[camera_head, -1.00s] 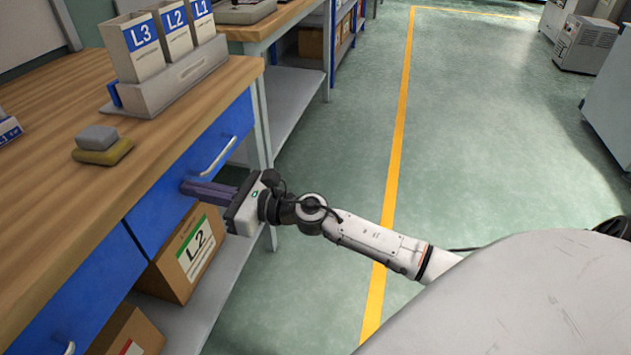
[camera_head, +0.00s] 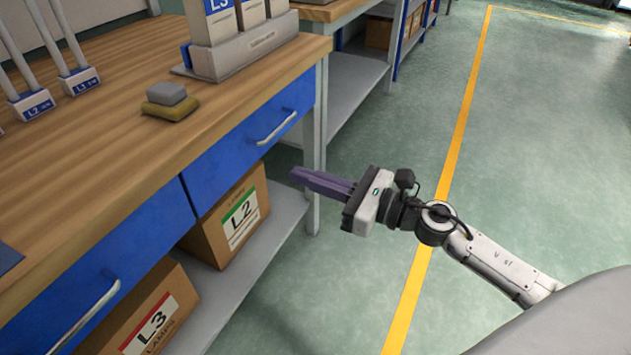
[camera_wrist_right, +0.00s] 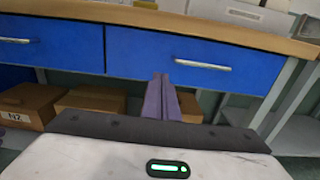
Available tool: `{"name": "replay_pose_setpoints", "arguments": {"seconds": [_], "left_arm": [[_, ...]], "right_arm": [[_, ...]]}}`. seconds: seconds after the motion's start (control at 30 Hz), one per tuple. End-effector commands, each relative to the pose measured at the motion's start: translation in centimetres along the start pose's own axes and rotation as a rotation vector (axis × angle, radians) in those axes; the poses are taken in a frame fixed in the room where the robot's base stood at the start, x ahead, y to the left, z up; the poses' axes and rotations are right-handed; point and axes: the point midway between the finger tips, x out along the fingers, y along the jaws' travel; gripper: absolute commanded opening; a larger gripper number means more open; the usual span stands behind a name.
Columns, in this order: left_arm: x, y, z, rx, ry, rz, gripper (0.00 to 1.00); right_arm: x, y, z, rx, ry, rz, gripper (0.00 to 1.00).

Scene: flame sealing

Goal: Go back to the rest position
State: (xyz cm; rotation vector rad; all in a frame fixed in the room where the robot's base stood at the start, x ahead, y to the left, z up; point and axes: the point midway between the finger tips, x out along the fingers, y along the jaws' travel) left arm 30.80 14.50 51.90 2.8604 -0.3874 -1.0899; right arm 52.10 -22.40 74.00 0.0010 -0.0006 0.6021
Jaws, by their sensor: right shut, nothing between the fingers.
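My right gripper (camera_head: 318,184) has purple fingers and is shut and empty. In the head view it hangs in free air to the right of the workbench, a little away from the blue drawer (camera_head: 246,135). Its fingers point left toward the bench. The right wrist view also shows the shut fingers (camera_wrist_right: 161,99), with the blue drawer (camera_wrist_right: 190,62) and its handle ahead of them. My left gripper is in neither view.
The wooden benchtop (camera_head: 90,170) carries a grey holder (camera_head: 245,52) with labelled packs and a small stacked block (camera_head: 170,100). Cartons marked L2 (camera_head: 236,222) and L3 (camera_head: 150,318) sit on the shelf below. Green floor (camera_head: 545,160) is open to the right.

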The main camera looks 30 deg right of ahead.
Motion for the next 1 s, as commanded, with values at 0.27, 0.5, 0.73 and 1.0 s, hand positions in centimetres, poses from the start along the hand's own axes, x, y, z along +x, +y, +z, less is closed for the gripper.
{"name": "replay_pose_setpoints", "arguments": {"seconds": [0.27,0.5,0.73,1.0], "left_arm": [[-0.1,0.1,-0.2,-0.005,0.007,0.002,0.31],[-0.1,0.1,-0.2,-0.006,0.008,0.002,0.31],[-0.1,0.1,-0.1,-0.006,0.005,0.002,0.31],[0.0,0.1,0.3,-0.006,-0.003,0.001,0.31]], "right_arm": [[-1.4,0.0,0.0,0.000,0.000,0.001,0.00],[-1.9,0.9,-1.2,0.330,-0.040,-0.065,0.00],[-6.1,4.2,-10.0,1.664,-0.200,-0.409,0.00],[-12.3,15.8,-21.1,-2.928,0.458,0.976,0.00]]}}
